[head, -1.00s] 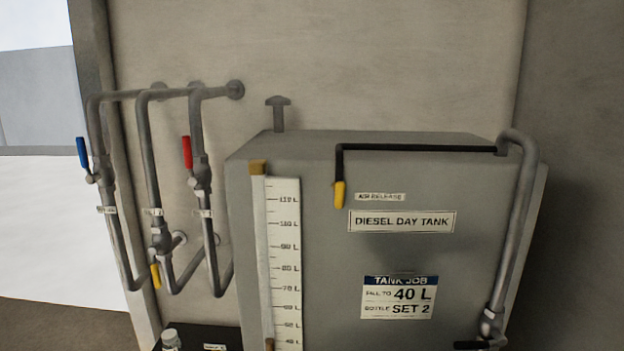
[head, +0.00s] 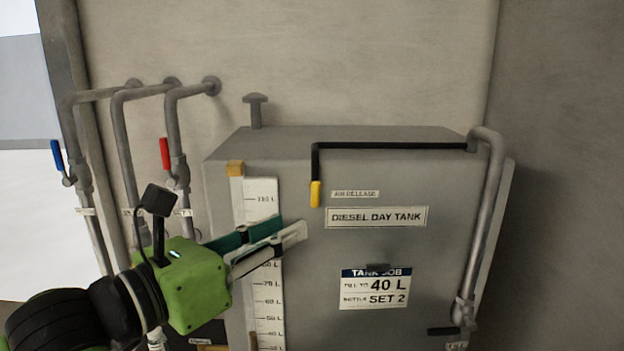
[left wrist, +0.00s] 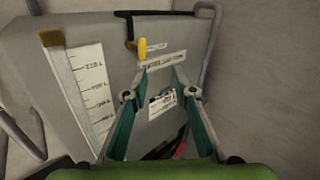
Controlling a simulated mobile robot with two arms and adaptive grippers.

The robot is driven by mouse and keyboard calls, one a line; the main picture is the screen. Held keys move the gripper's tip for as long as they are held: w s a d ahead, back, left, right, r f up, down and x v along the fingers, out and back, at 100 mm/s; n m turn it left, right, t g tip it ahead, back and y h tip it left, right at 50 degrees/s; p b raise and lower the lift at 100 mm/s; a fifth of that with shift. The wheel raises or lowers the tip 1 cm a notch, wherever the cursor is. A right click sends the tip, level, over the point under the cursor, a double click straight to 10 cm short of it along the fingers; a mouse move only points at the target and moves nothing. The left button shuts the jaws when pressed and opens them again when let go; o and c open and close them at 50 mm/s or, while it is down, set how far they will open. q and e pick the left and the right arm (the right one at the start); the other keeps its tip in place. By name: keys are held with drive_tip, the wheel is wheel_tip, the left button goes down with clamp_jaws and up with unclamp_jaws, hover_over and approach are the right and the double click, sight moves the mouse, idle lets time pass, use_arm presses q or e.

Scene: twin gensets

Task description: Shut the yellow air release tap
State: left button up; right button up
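The yellow air release tap (head: 316,194) hangs at the left end of a thin black pipe (head: 390,146) on the grey diesel day tank (head: 430,260). Its handle points down, beside the "AIR RELEASE" label (head: 355,194). In the left wrist view the yellow tap (left wrist: 142,48) shows just beyond the fingertips. My left gripper (head: 293,229) is in front of the tank, below and left of the tap, apart from it. Its fingers stand apart and empty in the left wrist view (left wrist: 161,70). My right gripper is not in view.
A level scale (head: 265,290) runs down the tank's left front, partly behind my left gripper. Pipes with a blue-handled valve (head: 57,155) and a red-handled valve (head: 165,153) stand left. A grey pipe (head: 480,230) runs down the tank's right side.

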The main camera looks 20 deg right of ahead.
sight(314, 184)
use_arm(q)
drive_tip(key=w+d+r+p, duration=0.1)
drive_tip(key=w+d+p, duration=0.1)
drive_tip(key=w, duration=0.1)
drive_tip(key=w+d+t+p, duration=0.1)
drive_tip(key=w+d+p, duration=0.1)
drive_tip(key=w+d, duration=0.1)
drive_tip(key=w+d+r+t+y+p, duration=0.1)
drive_tip(key=w+d+p, duration=0.1)
drive_tip(key=w+d, duration=0.1)
drive_tip(key=shift+w+r, duration=0.1)
drive_tip(key=shift+r, duration=0.25)
drive_tip(key=shift+w+d+f, duration=0.1)
drive_tip(key=shift+w+d, duration=0.15)
drive_tip(key=shift+d, duration=0.05)
clamp_jaws()
